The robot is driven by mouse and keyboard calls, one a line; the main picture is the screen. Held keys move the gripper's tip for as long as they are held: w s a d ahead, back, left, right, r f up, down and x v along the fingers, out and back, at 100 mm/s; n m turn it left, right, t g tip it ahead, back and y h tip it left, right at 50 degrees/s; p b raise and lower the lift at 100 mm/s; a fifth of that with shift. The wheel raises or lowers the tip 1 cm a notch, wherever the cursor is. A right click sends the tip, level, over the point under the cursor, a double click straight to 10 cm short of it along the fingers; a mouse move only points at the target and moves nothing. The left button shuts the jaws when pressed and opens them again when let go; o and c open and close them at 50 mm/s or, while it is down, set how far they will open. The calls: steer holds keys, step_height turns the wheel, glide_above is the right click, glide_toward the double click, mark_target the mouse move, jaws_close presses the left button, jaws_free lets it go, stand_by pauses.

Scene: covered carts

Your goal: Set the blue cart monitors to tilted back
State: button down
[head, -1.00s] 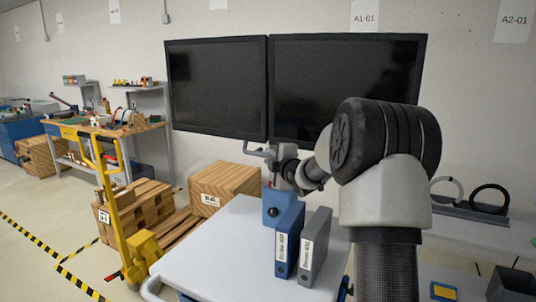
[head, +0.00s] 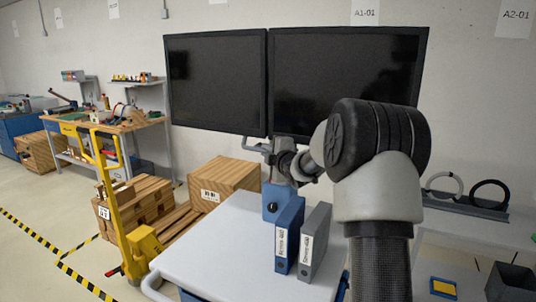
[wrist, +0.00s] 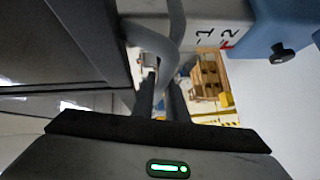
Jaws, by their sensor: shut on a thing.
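Two dark monitors, the left one (head: 217,85) and the right one (head: 345,75), stand side by side above a cart (head: 215,235) with a pale top and a blue post bracket (head: 272,203). They look close to upright; their exact tilt is hard to judge. A grey tube handle (head: 257,147) shows under the left monitor. In the wrist view my gripper (wrist: 163,82) is shut on this curved grey handle (wrist: 172,30), beside a dark monitor panel (wrist: 65,45).
A blue binder (head: 288,236) and a grey binder (head: 314,243) stand on the cart top, close to my arm. A yellow pallet jack (head: 118,205) and wooden crates (head: 224,180) are to the left. A shelf (head: 468,209) with rings is at right.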

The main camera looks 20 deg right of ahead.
steer(key=s+a+r, duration=0.2)
steer(key=s+a, duration=0.2)
steer(key=shift+s+a+r+m+g, duration=0.2)
steer(key=shift+a+r+m+g, duration=0.1)
steer(key=shift+g, duration=0.1)
steer(key=c, duration=2)
jaws_free()
steer(key=shift+s, duration=0.1)
steer(key=shift+c, duration=0.2)
steer(key=v, duration=1.7)
steer(key=shift+s+d, duration=0.15)
steer(key=shift+d, duration=0.05)
